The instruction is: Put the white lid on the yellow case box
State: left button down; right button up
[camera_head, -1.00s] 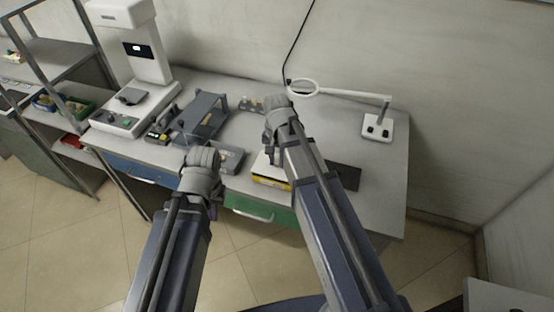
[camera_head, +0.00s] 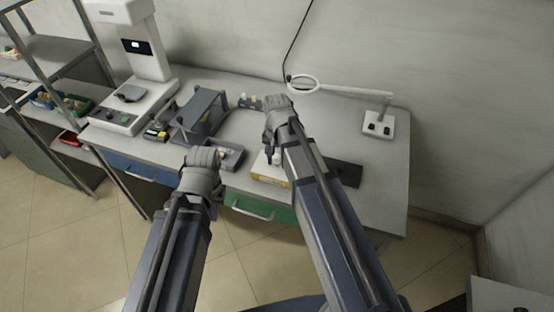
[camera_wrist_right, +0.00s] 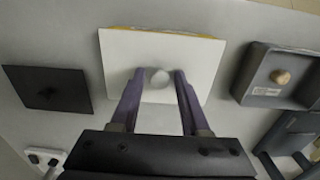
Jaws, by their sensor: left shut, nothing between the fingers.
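The white lid (camera_wrist_right: 205,60) lies flat on the yellow case box (camera_head: 291,184), whose yellow edge shows below the lid in the head view and along the lid's far edge in the right wrist view. The lid's round knob (camera_wrist_right: 159,78) is between my right gripper's (camera_wrist_right: 159,76) purple fingers, with a gap on each side, so that gripper is open around the knob. The right gripper (camera_head: 272,156) also shows in part above the box in the head view. My left gripper (camera_head: 207,160) is shut and empty near the table's front edge; its fingertips are mostly hidden by its wrist.
A grey tray (camera_wrist_right: 250,75) with a wooden-looking knob inside stands beside the box. A dark flat plate (camera_wrist_right: 48,88) lies on the other side. A magnifier lamp (camera_head: 379,123), a grey rack (camera_head: 203,115) and a white instrument (camera_head: 145,50) stand further back.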

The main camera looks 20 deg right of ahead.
aim_at(277, 162)
jog(key=shift+o, duration=1.1)
notch_tip(277, 162, up, 8)
jog(key=p, duration=0.8)
jog(key=shift+f, duration=0.1)
jog(key=s+a+n+h, duration=0.1)
jog(key=s+a+n, duration=0.9)
jog(key=s, duration=0.4)
jog(key=shift+a+n, duration=0.2)
jog(key=shift+n, duration=0.1)
